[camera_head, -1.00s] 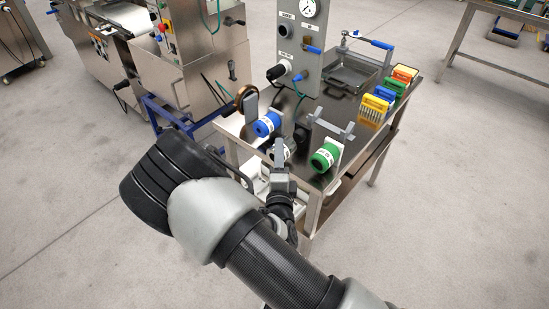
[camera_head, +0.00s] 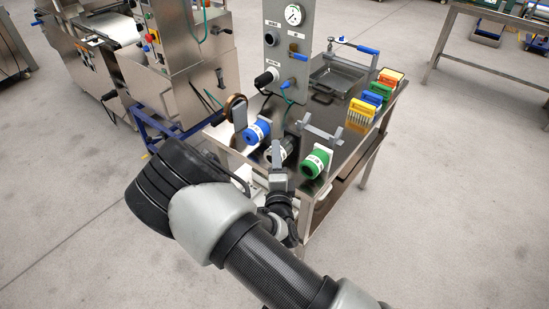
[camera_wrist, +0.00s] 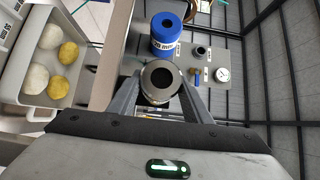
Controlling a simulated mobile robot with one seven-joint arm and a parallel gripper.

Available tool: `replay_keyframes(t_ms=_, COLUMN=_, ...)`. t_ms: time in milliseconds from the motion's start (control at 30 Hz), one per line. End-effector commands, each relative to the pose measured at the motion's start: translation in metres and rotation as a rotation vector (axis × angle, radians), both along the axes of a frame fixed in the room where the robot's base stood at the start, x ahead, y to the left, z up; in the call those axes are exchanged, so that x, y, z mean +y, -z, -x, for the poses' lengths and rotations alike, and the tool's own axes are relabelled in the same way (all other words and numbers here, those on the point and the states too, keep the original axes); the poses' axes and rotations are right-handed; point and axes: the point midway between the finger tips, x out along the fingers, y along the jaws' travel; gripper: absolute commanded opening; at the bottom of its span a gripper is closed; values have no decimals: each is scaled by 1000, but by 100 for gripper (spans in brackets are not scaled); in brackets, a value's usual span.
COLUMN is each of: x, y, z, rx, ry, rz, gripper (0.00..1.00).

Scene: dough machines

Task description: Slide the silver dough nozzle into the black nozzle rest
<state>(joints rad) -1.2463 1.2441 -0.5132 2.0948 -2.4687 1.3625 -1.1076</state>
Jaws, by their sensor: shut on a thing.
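The silver dough nozzle (camera_wrist: 159,82) is between the two fingers of my gripper (camera_wrist: 158,88) in the wrist view, its round open end facing the camera. In the head view, my gripper (camera_head: 278,153) is low over the near edge of the table, shut on the silver nozzle (camera_head: 287,147), which is partly covered by the finger. The nozzle is between a blue nozzle (camera_head: 256,133) on the left and a green nozzle (camera_head: 315,163) on the right. I cannot make out the black nozzle rest clearly; whether the silver nozzle touches it cannot be told.
The blue nozzle (camera_wrist: 166,30) shows just beyond my fingers. A grey bracket (camera_head: 322,138) stands behind the green nozzle. A gauge panel (camera_head: 288,45) rises behind. Yellow, blue and green racks (camera_head: 358,113) line the table's right side. A tray (camera_wrist: 45,99) holds several dough balls.

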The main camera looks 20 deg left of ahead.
Motion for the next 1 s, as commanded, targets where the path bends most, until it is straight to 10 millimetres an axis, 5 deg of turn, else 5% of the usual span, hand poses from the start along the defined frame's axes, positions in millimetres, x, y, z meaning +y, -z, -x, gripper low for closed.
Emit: replay_keyframes(t_ms=1000, x=-9, y=-1, z=-24, rx=-1, ry=-1, rz=0, gripper=18)
